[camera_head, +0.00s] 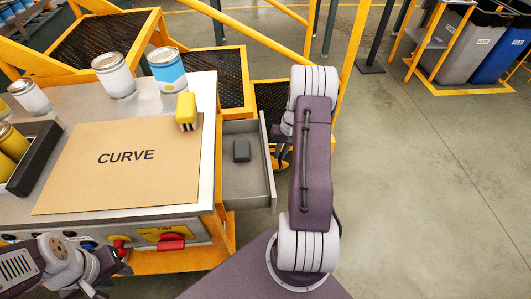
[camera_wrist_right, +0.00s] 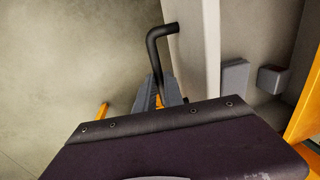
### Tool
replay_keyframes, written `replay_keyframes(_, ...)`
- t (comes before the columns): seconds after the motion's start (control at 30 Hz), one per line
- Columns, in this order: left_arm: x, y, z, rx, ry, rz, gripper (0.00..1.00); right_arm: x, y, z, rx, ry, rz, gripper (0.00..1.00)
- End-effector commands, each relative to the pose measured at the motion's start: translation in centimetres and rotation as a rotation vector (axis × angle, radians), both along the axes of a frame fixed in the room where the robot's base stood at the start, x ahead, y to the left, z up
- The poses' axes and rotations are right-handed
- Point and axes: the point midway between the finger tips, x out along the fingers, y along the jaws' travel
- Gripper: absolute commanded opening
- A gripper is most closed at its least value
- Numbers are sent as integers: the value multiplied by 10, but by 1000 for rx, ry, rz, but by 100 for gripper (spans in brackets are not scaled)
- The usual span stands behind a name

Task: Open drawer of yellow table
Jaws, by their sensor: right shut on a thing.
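The yellow-framed table (camera_head: 222,228) stands at the left with a grey metal top. Its drawer (camera_head: 240,185) is pulled out on the right side, and its inside shows. In the right wrist view, the black bent handle (camera_wrist_right: 158,42) stands out from the pale drawer front (camera_wrist_right: 192,50). My right gripper (camera_wrist_right: 160,92) is shut on that handle.
A dark grey block (camera_head: 241,150) lies in the drawer. A cardboard sheet (camera_head: 125,170) marked CURVE, paint cans (camera_head: 167,70) and a yellow object (camera_head: 186,110) lie on top. Red controls (camera_head: 171,242) sit on the front. Yellow stairs (camera_head: 245,75) rise behind; floor at right is clear.

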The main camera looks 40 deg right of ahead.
Motion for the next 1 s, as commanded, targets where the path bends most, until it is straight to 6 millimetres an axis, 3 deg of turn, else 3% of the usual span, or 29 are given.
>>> replay_keyframes(0.3,0,0,3,0,0,0,36,-14,-24,0,-1,-2,-1,0)
replay_keyframes(0.7,0,0,3,0,0,0,36,-15,-26,0,-1,-2,0,0)
replay_keyframes(0.73,0,0,3,0,0,0,36,-15,-26,0,-1,-2,0,18)
replay_keyframes(0.8,0,0,3,0,0,0,36,-15,-25,0,-1,-2,0,34)
replay_keyframes(1.0,0,0,3,0,0,0,36,-15,-25,0,-1,-1,0,34)
